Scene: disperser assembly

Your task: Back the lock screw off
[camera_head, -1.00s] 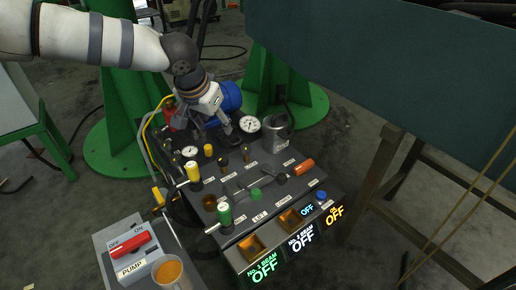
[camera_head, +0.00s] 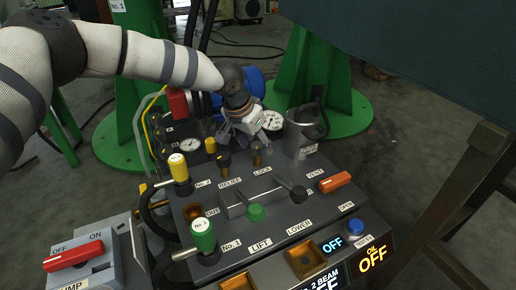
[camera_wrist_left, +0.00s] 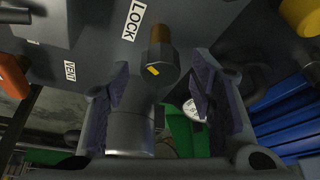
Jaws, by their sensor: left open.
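The lock screw (camera_head: 257,154) stands upright on the panel behind its LOCK label (camera_head: 263,170). In the left wrist view the lock screw (camera_wrist_left: 160,62) has a brass shank and a dark head with a yellow mark. My left gripper (camera_head: 243,138) is open and empty just behind and beside the lock screw. In the left wrist view the open fingers (camera_wrist_left: 164,92) straddle the line to the screw head, which shows in the gap near the fingertips. I see no contact; the exact depth is unclear. My right gripper is not in view.
The relief screw (camera_head: 223,160) stands left of the lock screw. A gauge (camera_head: 271,120) and a grey cylinder (camera_head: 303,130) stand close on the right. Yellow-topped (camera_head: 179,172) and green-topped (camera_head: 203,235) valve levers, an orange vent handle (camera_head: 336,181) and a red pump switch (camera_head: 73,255) are nearer.

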